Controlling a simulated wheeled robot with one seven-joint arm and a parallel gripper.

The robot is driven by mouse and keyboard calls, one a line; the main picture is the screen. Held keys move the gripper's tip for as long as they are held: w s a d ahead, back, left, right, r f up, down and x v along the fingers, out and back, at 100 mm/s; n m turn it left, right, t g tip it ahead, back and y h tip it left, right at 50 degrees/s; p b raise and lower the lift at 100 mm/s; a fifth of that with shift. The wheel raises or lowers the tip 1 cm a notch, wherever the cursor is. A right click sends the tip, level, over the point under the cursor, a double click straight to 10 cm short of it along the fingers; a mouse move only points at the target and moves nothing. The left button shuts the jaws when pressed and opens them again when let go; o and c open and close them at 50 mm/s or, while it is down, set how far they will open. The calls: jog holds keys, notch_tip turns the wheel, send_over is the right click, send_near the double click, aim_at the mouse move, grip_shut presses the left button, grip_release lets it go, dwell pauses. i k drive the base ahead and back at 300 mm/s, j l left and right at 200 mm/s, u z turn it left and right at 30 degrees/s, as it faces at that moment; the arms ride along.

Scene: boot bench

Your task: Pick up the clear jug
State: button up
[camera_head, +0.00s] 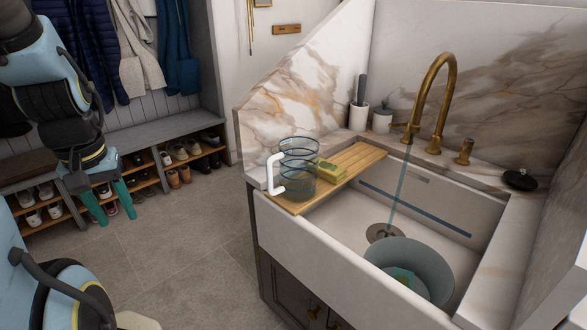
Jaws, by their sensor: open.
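The clear jug (300,178) is see-through with dark bands and a white handle (274,174) on its left side. It stands upright on the wooden board (345,172) at the left of the sink. My gripper (109,203) has two teal fingers pointing down, spread apart and empty. It is at the left of the picture, in front of the shoe bench, well apart from the jug. Nothing hides the jug.
A green and yellow sponge (329,173) lies right beside the jug. Water runs from the brass tap (440,95) into the white sink (345,222), where a grey bowl (420,262) sits. A white pot (358,117) stands behind. Open floor (175,245) lies left of the sink.

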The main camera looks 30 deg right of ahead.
aim_at(297, 156)
jog(key=i+z, duration=0.3)
jog(key=z, duration=0.15)
jog(key=i+j+z, duration=0.15)
jog(key=z, duration=0.35)
jog(key=i, duration=0.1)
